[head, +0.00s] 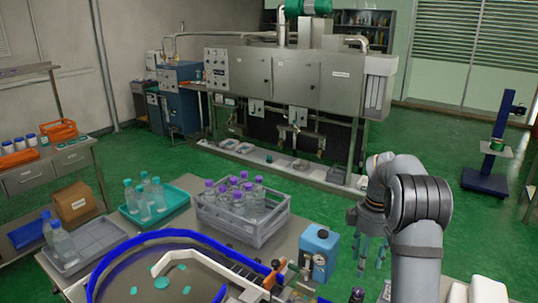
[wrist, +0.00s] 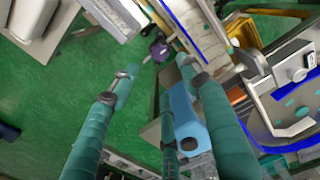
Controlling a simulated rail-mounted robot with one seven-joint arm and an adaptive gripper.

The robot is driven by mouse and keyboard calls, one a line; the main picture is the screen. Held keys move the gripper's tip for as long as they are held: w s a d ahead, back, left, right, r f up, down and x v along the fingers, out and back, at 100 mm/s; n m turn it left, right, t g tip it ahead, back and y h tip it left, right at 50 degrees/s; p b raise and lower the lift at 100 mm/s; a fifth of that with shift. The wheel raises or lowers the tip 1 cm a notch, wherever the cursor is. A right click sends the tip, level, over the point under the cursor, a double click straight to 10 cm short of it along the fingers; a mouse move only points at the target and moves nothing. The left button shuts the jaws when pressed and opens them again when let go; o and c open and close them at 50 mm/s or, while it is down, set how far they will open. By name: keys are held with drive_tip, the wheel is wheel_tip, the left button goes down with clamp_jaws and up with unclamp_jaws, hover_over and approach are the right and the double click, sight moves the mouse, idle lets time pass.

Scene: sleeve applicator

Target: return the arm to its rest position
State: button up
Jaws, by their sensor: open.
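My arm (head: 420,215) comes up from the bottom right in the head view and bends over at the elbow. My gripper (head: 372,262) hangs down to the right of the blue canister (head: 319,255), its teal fingers apart.
A grey crate of purple-capped bottles (head: 243,225) and a teal tray (head: 168,208) with clear bottles stand on the table. A blue-edged round machine (head: 165,240) fills the front. A large steel machine (head: 335,85) stands behind. Green floor (head: 420,150) is open between.

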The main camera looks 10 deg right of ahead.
sight(358, 290)
wheel_tip(358, 290, down, 11)
drive_tip(key=shift+f, duration=0.15)
idle(0.5)
